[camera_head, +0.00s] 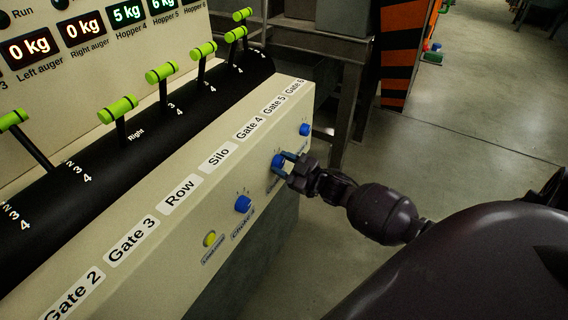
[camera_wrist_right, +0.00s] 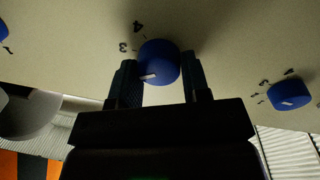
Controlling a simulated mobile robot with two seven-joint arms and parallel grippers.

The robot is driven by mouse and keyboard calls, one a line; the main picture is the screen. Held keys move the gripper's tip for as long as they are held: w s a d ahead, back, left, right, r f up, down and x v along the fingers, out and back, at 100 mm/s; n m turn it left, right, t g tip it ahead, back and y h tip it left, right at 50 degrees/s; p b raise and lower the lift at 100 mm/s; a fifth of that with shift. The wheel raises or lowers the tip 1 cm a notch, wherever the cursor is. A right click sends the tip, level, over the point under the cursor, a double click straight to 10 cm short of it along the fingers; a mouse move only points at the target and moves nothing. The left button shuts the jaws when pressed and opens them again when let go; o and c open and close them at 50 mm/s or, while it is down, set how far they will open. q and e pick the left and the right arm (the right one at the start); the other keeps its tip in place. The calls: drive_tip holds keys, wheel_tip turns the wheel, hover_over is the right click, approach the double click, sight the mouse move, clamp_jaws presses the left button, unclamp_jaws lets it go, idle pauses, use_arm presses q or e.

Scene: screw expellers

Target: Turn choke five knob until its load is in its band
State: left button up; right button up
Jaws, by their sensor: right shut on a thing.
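A blue knob (camera_head: 278,161), taken as choke five, sits on the sloped cream panel below the Gate 5 label, between two other blue knobs. My right gripper (camera_head: 286,160) is shut on it. In the right wrist view the same knob (camera_wrist_right: 158,62) is between the two fingers (camera_wrist_right: 158,80); its white pointer mark faces lower left, and the printed numbers 3 and 4 show at its upper left. The rest of its scale is hidden. The Hopper 5 display (camera_head: 161,5) reads 6 kg in green, partly cut by the frame's top. My left gripper is out of view.
Blue knobs sit to either side, one lower left (camera_head: 243,203) and one upper right (camera_head: 305,129). A yellow-green button (camera_head: 210,239) is at lower left. Green-handled levers (camera_head: 162,72) line the black roller. Open floor (camera_head: 465,130) lies to the right.

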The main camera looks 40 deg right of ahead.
drive_tip(key=shift+n, duration=1)
drive_tip(key=o, duration=0.9)
drive_tip(key=shift+s, duration=0.1)
drive_tip(key=shift+s+d, duration=0.1)
drive_tip(key=shift+s, duration=0.1)
drive_tip(key=p+v, duration=0.1)
drive_tip(key=v, duration=0.9)
drive_tip(key=shift+s+d, duration=0.1)
